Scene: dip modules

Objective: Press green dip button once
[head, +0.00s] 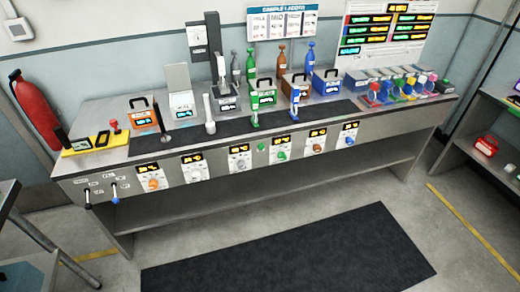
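A long grey bench (140,155) runs across the head view. On its front panel is a small green button (261,147), between two display modules, which looks unobstructed. Just right of it is a module (282,146) with an orange display and a round green knob. On the bench top stand a green box (263,98) with a handle, a green bottle (250,66) and a slim green upright tool (254,110). Labels are too small to read, so I cannot be certain which green part is the dip button. Neither of my grippers is in view.
Several other modules with coloured knobs line the panel. Two levers (88,200) are at its left end. A dark mat (290,255) lies on the clear floor in front. A shelf unit (485,155) stands right, a dark-topped table (25,260) lower left, and a red extinguisher (37,110) on the left.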

